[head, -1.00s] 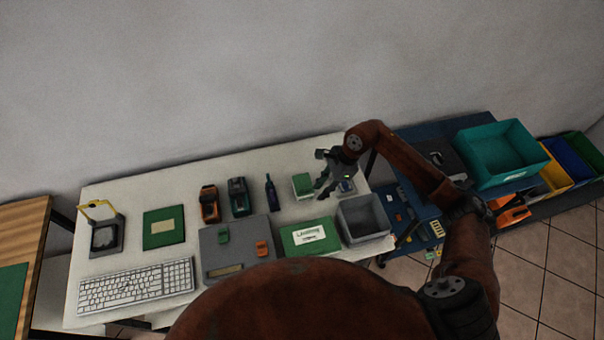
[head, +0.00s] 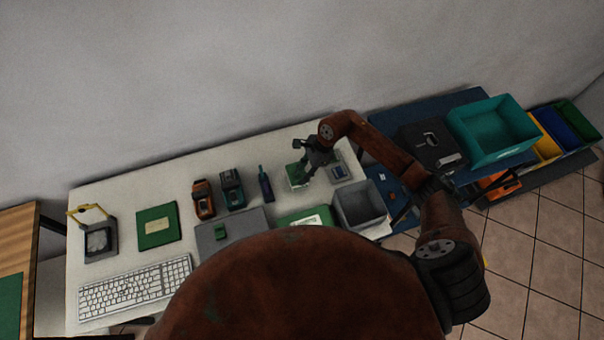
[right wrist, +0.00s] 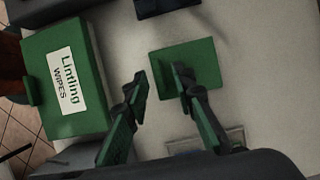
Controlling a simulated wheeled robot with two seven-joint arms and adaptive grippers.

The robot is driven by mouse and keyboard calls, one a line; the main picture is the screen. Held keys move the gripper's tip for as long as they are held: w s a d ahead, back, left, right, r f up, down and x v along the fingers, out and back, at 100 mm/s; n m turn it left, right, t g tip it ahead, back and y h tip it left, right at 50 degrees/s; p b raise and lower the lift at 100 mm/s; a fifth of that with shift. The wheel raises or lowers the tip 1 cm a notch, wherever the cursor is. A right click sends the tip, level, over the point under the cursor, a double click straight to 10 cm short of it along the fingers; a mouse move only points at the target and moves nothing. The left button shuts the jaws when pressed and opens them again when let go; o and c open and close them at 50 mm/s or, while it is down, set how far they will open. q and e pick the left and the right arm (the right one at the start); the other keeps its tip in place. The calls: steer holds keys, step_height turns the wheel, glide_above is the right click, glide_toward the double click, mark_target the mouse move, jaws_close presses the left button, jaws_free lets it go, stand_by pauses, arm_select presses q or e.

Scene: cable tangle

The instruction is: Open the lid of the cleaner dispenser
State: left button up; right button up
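A small white box with a flat square green lid (head: 294,173) stands on the white table; I take it as the cleaner dispenser, but no label shows. Its green lid looks shut in the right wrist view (right wrist: 205,62). My right gripper (head: 303,174) is low over this box and partly hides it. In the right wrist view the right gripper (right wrist: 160,74) is open and empty: one green-padded finger is over the lid, the other beside its left edge. Whether a finger touches the lid cannot be told. My left gripper is not in view.
A green Lintling Wipes box (right wrist: 95,110) and a grey bin (head: 362,212) stand close by. A dark blue bottle (head: 265,185) is left of the dispenser, with two devices (head: 203,200) beyond. A small blue-faced item (head: 339,172) lies to its right.

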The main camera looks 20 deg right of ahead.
steer(key=shift+f, duration=0.15)
steer(key=shift+c, duration=0.4)
jaws_close()
